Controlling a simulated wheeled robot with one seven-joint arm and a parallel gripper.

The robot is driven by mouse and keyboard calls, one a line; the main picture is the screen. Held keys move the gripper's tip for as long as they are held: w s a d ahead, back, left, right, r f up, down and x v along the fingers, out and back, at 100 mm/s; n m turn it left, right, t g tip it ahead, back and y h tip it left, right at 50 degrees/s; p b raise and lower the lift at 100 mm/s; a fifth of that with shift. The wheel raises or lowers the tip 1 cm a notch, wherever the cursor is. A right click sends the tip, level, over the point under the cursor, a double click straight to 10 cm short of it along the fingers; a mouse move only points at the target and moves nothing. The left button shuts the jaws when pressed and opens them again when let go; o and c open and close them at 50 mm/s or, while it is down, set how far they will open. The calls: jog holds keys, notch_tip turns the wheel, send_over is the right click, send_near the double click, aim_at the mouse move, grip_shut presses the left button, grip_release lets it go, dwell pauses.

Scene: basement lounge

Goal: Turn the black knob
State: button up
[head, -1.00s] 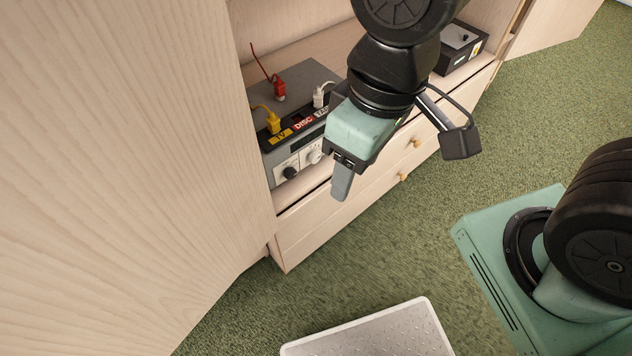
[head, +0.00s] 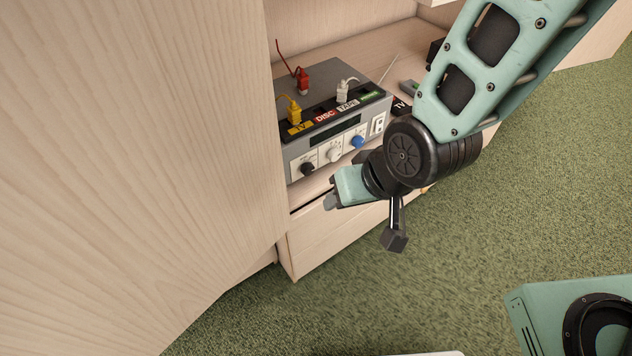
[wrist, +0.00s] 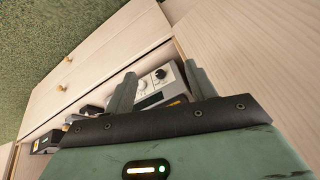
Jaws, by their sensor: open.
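The black knob (head: 308,168) is at the left end of the front panel of a grey switch box (head: 300,146) on the cabinet shelf. In the wrist view the black knob (wrist: 160,74) shows between my two fingers. My gripper (head: 330,201) is open and empty, in front of and slightly below the panel, pointing toward the cabinet. Its fingers also show in the wrist view (wrist: 160,70). The gripper appears apart from the knob. A white knob (head: 334,154) and a blue knob (head: 357,141) sit to the right on the same panel.
Yellow (head: 294,112), red (head: 303,80) and white (head: 342,90) plugs stand on the box. A large wooden door (head: 150,150) is close at left. Drawers (head: 330,240) lie below the shelf. Green carpet (head: 560,180) is open at right.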

jog(key=w+d+f+n+t+y+b, duration=0.1)
jog(key=w+f+n+t+y+b, duration=0.2)
jog(key=f+t+b, duration=0.45)
jog(key=w+d+f+n+t+y+b, duration=0.2)
jog(key=w+f+t+y+b, duration=0.15)
jog(key=f+b, duration=0.65)
jog(key=w+a+f+b, duration=0.2)
jog(key=w+a+b, duration=0.3)
jog(key=b, duration=0.5)
jog(key=shift+w+f+t+h, duration=0.3)
jog(key=shift+w+t+h, duration=0.1)
jog(key=shift+w, duration=0.4)
